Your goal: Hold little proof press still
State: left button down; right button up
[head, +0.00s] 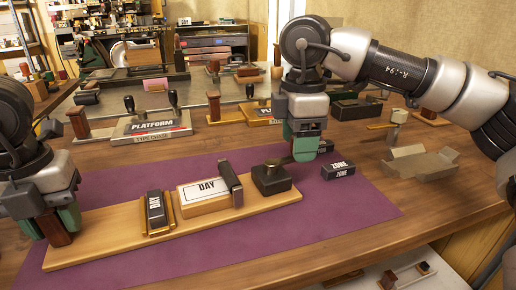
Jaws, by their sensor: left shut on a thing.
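The little proof press is a long light-wood board (112,249) on a purple mat. At its left end stands a brown wooden grip (55,232), and my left gripper (58,222) is shut on it. A dark DAY type block (154,207) sits in a small wooden holder on the board. Right of it are a white DAY card (206,190) on a wooden block and a dark upright bar (231,180). A dark cam block with a short lever (271,180) is at the right end. My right gripper (308,148) is over the lever's end; whether it grips it is hidden.
A dark ZONE block (338,171) lies on the purple mat (372,208), right of the press. An open cardboard box (420,161) stands farther right. A PLATFORM type case (149,126) and other tools fill the bench behind. The mat's front is clear.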

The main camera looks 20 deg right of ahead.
jog(key=shift+r, duration=0.1)
jog(key=shift+r, duration=2.9)
jog(key=shift+r, duration=2.5)
notch_tip(320, 180, up, 12)
jog(key=shift+f, duration=0.1)
pick_arm(q)
jog(key=c, duration=0.8)
grip_release()
